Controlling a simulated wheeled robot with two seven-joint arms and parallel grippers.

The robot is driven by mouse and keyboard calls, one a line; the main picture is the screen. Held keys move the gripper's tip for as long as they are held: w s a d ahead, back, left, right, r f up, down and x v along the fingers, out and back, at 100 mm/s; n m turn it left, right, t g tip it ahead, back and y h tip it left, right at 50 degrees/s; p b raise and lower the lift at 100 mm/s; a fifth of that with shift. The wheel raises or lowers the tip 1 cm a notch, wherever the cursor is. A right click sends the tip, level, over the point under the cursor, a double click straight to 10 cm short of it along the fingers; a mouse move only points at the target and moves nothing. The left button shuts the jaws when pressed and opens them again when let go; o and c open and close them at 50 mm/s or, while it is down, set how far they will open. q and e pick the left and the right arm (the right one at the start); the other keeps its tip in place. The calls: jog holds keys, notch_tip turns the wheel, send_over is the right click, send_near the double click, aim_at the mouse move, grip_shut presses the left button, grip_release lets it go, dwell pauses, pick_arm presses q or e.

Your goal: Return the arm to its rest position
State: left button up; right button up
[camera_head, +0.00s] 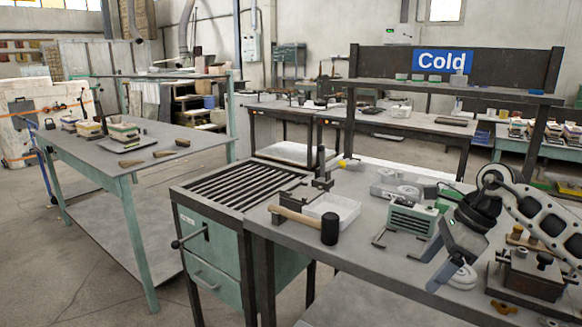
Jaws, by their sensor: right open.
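My right arm (540,215) comes in from the right edge, white with dark joints, bent over the right side of the grey workbench (345,262). My right gripper (432,268) hangs at its end, tilted down to the left. Its fingers are apart and I see nothing held between them. It shows in front of a small green-and-grey device (410,221) on the bench; I cannot tell the gap between them. My left arm and gripper are not in view. I cannot make out a ladle.
A black-headed mallet (330,228) and a white tray (334,208) are left of my right gripper. A metal block fixture (532,275) stands under the arm at right. A slatted green cabinet (215,245) adjoins the bench. A shelf with a "Cold" sign (441,61) stands behind.

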jog(key=s+a+f+m+t+y, duration=0.1)
jog(key=s+a+m+t+y, duration=0.3)
jog(key=a+m+y, duration=0.65)
jog(key=s+a+f+m+t+y, duration=0.1)
jog(key=s+a+m+t+y, duration=0.4)
jog(key=a, duration=1)
jog(key=s+d+f+m+h, duration=0.4)
jog(key=s+f+m+h, duration=0.3)
jog(key=m, duration=0.9)
jog(key=s+d+f+m+h, duration=0.4)
jog(key=s+f+m+h, duration=0.3)
jog(key=m, duration=0.8)
notch_tip(320, 180, down, 4)
jog(key=h, duration=0.2)
jog(key=shift+m+t+h, duration=0.3)
jog(key=shift+m+h, duration=0.05)
jog(key=shift+d, duration=0.1)
